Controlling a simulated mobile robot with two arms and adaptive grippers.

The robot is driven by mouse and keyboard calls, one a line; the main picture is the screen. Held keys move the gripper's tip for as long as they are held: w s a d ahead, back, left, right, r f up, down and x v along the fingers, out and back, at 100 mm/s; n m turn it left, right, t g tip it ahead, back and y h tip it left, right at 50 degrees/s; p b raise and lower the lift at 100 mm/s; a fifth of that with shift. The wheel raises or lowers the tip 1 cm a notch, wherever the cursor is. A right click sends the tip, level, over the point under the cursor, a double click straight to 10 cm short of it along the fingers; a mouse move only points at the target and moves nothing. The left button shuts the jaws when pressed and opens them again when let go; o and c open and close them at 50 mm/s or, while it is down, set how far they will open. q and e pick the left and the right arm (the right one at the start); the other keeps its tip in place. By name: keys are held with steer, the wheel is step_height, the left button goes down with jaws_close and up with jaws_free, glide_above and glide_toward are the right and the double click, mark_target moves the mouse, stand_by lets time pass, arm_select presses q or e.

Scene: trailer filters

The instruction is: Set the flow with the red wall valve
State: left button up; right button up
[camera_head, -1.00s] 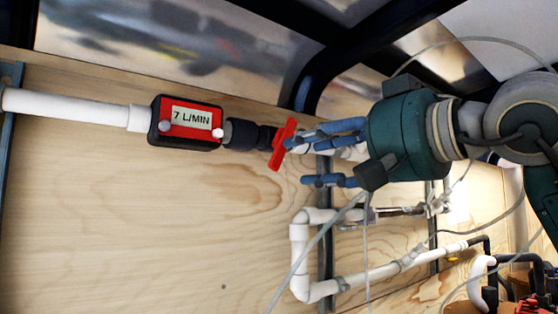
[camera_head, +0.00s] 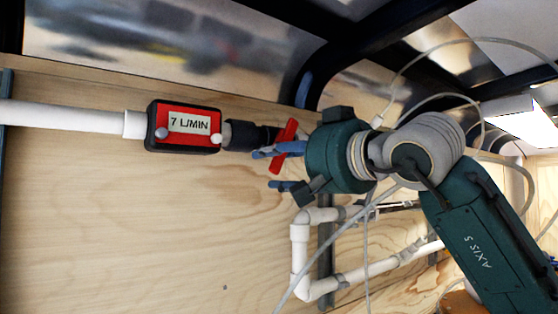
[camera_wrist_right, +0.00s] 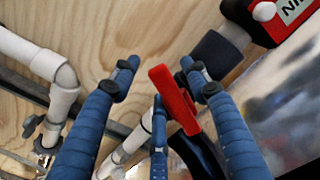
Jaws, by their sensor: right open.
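The red valve handle (camera_head: 286,146) sits on the pipe along the wooden wall, tilted, just right of a black fitting. A red and black flow meter (camera_head: 184,127) left of it reads "7 L/MIN". My right gripper (camera_head: 269,170) is open at the handle, its blue fingers pointing left. In the head view the upper fingers overlap the handle and the lower finger is below it. In the right wrist view the handle (camera_wrist_right: 175,100) shows between the spread fingers, closer to the right-hand ones. Contact cannot be told. My left gripper is not in view.
White pipe (camera_head: 70,114) runs left from the meter. A white pipe loop (camera_head: 300,255) and thin grey hoses hang below and right of my right gripper. A dark frame beam (camera_head: 290,25) crosses above. The wall below the meter is bare.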

jaws_close()
steer(key=shift+d, duration=0.1)
steer(key=shift+w+d+n+p, duration=0.1)
steer(key=shift+d+n+p, duration=0.1)
steer(key=shift+n+p, duration=0.25)
jaws_free()
steer(key=v, duration=1.2)
